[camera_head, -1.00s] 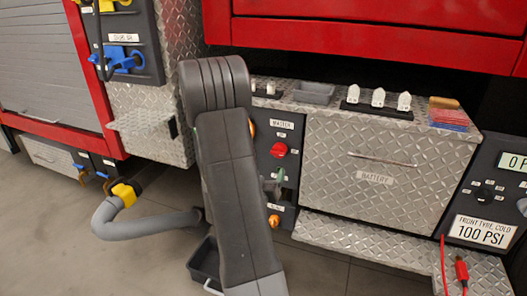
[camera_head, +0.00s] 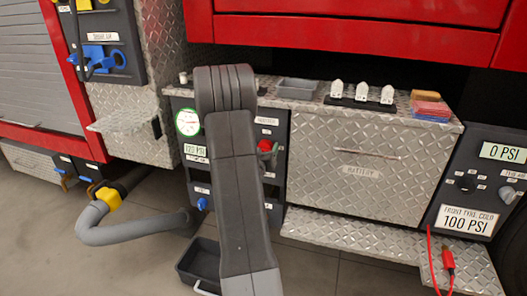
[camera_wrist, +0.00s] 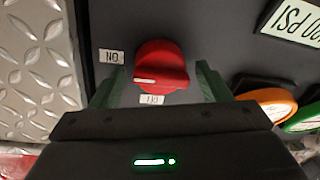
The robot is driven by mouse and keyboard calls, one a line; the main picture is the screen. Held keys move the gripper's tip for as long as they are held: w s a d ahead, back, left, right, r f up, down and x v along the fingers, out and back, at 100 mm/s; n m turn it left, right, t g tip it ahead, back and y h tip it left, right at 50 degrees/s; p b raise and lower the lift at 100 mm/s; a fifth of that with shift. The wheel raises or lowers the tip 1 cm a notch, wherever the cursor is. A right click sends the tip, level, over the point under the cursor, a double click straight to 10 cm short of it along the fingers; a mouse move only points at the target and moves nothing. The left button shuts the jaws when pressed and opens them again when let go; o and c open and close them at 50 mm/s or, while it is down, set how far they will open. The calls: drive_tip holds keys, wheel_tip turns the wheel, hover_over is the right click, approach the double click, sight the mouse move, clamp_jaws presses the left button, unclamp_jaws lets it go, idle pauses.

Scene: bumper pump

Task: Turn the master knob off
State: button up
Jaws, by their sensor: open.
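The master knob (camera_wrist: 158,66) is a round red knob with a white pointer line on the dark panel. In the wrist view its line points left, towards an upside-down ON label (camera_wrist: 111,57). A second small label (camera_wrist: 152,99) sits just below the knob; its text is hard to read. My gripper (camera_wrist: 160,85) is open, with one greenish finger on each side of the knob; contact cannot be told. In the head view my gripper (camera_head: 271,154) is at the panel just right of my arm, partly covering the knob.
An orange-rimmed round part (camera_wrist: 268,103) and a green-rimmed one lie close on the right in the wrist view. The diamond-plate battery box (camera_head: 400,195) stands right of the panel. A grey hose (camera_head: 130,235) and a dark bin (camera_head: 200,263) are low on the left.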

drive_tip(key=c, duration=0.9)
drive_tip(key=shift+n, duration=0.3)
drive_tip(key=n+p, duration=0.2)
drive_tip(key=n, duration=0.1)
drive_tip(key=shift+r+n+g, duration=0.15)
drive_tip(key=shift+n+g, duration=0.15)
drive_tip(key=n+p, duration=0.2)
drive_tip(key=n, duration=0.2)
drive_tip(key=shift+w+a+h+p, duration=0.1)
drive_tip(key=shift+h+p, duration=0.2)
drive_tip(key=shift+p, duration=0.1)
drive_tip(key=n+p, duration=0.3)
drive_tip(key=n, duration=0.2)
drive_tip(key=shift+g, duration=0.3)
drive_tip(key=shift+w+a+n+h+p, duration=0.1)
drive_tip(key=shift+n+h+p, duration=0.3)
drive_tip(key=shift+n+p, duration=1.15)
drive_tip(key=shift+n, duration=0.45)
